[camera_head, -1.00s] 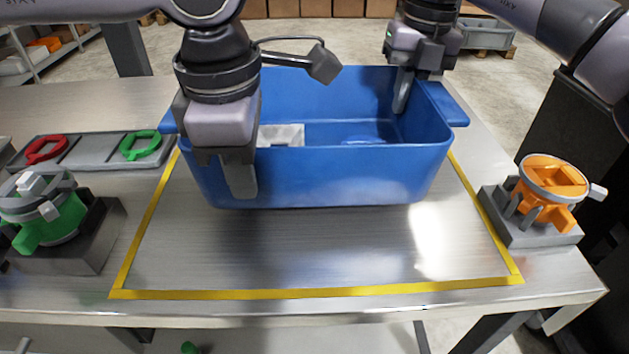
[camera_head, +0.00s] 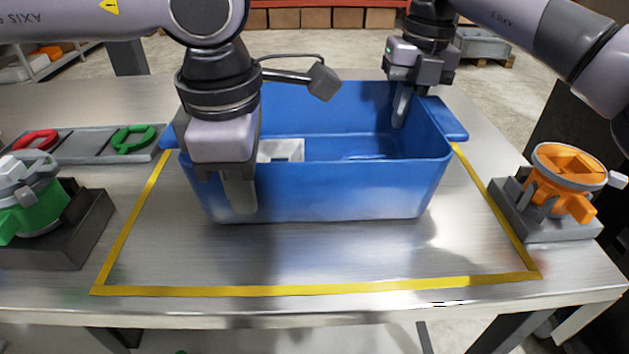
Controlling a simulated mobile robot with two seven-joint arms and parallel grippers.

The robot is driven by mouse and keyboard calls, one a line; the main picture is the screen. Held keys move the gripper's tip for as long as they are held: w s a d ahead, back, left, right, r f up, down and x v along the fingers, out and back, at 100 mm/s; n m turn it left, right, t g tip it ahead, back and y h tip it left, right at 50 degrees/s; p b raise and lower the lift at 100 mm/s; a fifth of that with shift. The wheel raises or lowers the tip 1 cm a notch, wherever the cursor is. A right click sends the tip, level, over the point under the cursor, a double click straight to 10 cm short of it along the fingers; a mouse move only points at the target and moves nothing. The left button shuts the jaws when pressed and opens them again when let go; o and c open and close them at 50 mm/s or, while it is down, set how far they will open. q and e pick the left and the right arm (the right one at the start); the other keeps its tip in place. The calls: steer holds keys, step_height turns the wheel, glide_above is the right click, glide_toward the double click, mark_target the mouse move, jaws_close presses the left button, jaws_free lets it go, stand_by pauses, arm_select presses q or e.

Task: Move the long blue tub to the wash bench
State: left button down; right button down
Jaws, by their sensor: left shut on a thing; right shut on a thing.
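The long blue tub (camera_head: 330,195) is upright over the steel bench (camera_head: 330,262), inside the yellow taped outline. A white block-like item (camera_head: 281,150) shows inside it. My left gripper (camera_head: 238,190) is shut on the tub's left part, with a finger down over the near wall. My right gripper (camera_head: 402,100) is shut on the tub at its far right, by the right end wall. The arms hide parts of the tub's left end and far rim. Whether the tub's bottom touches the bench is hard to tell.
An orange fixture (camera_head: 568,185) on a grey base stands right of the tape. A green fixture (camera_head: 40,205) on a dark base stands at left. A grey tray (camera_head: 88,146) with red and green rings lies behind it. The bench between tub and front edge is clear.

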arm_select(q)
steer(key=shift+f, duration=0.4)
arm_select(e)
steer(key=shift+w+d+f, duration=0.1)
steer(key=shift+d+f, duration=0.05)
steer(key=shift+f, duration=0.2)
arm_select(q)
steer(key=c, duration=1.2)
jaws_free()
steer(key=shift+r, duration=0.15)
steer(key=shift+c, duration=0.2)
arm_select(e)
steer(key=c, duration=1.2)
jaws_free()
steer(key=shift+r, duration=0.15)
steer(key=shift+c, duration=0.2)
arm_select(q)
steer(key=shift+r, duration=0.1)
arm_select(e)
steer(key=shift+r, duration=0.25)
arm_select(q)
step_height(320, 180, up, 12)
steer(key=s, duration=0.1)
arm_select(e)
step_height(320, 180, up, 12)
steer(key=shift+d+f, duration=0.25)
steer(key=shift+d, duration=0.1)
